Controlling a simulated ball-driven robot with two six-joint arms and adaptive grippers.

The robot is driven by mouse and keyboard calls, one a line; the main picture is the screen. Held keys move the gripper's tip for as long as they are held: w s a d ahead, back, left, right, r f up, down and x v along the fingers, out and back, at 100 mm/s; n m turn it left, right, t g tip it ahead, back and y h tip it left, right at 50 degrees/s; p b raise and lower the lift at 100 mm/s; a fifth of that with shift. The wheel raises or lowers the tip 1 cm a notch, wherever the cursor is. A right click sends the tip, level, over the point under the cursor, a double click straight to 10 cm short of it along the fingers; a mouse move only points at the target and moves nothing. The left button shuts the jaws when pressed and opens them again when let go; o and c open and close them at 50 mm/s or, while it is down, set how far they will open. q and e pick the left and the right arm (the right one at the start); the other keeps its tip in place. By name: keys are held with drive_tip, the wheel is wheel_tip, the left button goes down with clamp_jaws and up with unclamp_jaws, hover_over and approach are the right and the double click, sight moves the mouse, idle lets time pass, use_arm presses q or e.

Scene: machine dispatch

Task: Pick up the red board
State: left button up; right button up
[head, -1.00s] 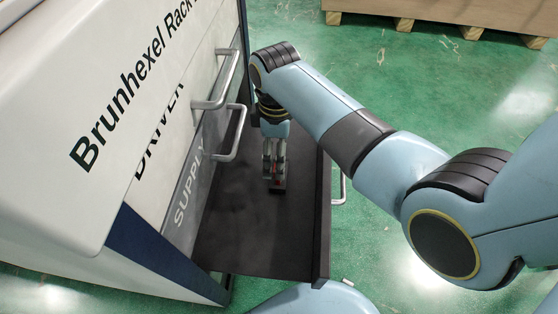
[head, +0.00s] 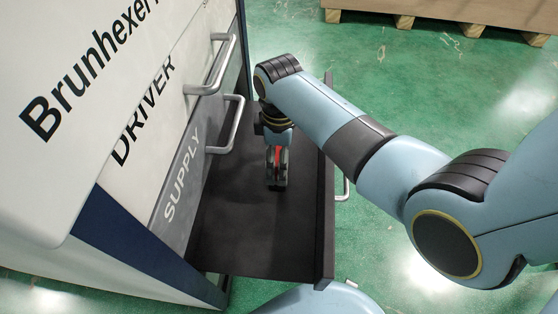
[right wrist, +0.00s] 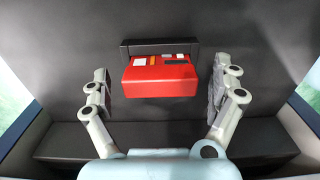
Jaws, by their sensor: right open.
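The red board (right wrist: 160,80) shows in the right wrist view as a red block with white, orange and dark patches on its top edge. It sits against a dark holder (right wrist: 160,47) on the floor of the open drawer (head: 245,240). In the head view, a bit of the board's red shows between the fingers of my right gripper, which hide most of it. My right gripper (head: 277,172) points down into the drawer and is open. Its fingers stand on either side of the board, with a gap on both sides in the wrist view. My left gripper is not in view.
The drawer belongs to a white cabinet (head: 90,110) marked DRIVER and SUPPLY, with metal handles (head: 228,125) close to the left of my right gripper. The drawer's raised front wall (head: 325,220) stands to the right. A wooden pallet (head: 450,14) lies at the back on the green floor.

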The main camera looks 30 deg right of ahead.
drive_tip(key=shift+c, duration=0.4)
drive_tip(key=c, duration=1.2)
